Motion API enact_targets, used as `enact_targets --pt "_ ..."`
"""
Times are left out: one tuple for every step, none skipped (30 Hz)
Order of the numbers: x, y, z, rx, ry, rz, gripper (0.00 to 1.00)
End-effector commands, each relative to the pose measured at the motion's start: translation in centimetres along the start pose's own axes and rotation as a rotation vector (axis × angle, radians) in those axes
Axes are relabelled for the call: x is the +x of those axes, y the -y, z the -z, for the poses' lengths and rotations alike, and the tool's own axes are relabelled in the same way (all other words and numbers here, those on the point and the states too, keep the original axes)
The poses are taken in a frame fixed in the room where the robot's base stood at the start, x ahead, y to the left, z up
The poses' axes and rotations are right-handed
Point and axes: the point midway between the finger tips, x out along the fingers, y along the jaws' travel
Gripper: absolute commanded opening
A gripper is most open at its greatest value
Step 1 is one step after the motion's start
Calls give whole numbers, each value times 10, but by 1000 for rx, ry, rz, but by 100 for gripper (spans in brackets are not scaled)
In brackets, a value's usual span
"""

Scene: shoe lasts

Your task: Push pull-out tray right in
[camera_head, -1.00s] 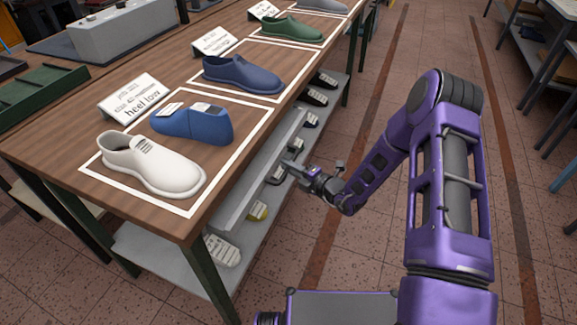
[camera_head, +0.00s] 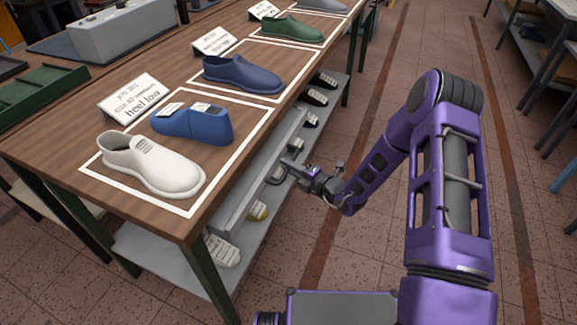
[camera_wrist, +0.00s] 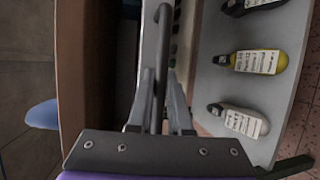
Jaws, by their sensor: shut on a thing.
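The pull-out tray (camera_head: 240,188) is a grey tray under the brown table top. Its long front panel stands a little out from the table's edge. In the wrist view the tray's front (camera_wrist: 150,35) is a pale strip, with a dark space between it and the wooden table edge. A dark bar handle (camera_wrist: 161,65) is on that front. My gripper (camera_head: 294,167) is at the front from the aisle side. In the wrist view its two fingers (camera_wrist: 160,100) are shut around the handle. The tray's inside is mostly hidden by the table top.
The table (camera_head: 60,150) carries a white shoe (camera_head: 150,164), a blue last (camera_head: 192,123), other shoes and cards. A lower grey shelf (camera_head: 165,262) below the tray holds several lasts, also in the wrist view (camera_wrist: 257,62). The tiled aisle on the right is free.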

Motion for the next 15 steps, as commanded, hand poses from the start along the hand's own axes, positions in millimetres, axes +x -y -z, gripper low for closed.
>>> enact_targets --pt "0 0 0 0 0 -1 0" --pt "0 0 0 0 0 -1 0" --pt "0 0 0 0 0 -1 0" --pt "2 0 0 0 0 -1 0" --pt "3 -1 1 0 0 -2 0" --pt "7 -2 3 -1 -1 -3 0" --pt "11 -3 5 -1 -2 -3 0" --pt "15 -3 6 -2 -2 -3 0" --pt "22 -5 8 -3 -1 -4 0" --pt "27 -6 10 -2 -1 -5 0" --pt "31 -7 13 -1 -1 -4 0" --pt "36 -8 15 0 -1 -4 0" --pt "40 -9 16 0 0 -4 0" --pt "42 -10 17 -1 0 -3 0" --pt "42 -10 17 -1 0 -2 0"
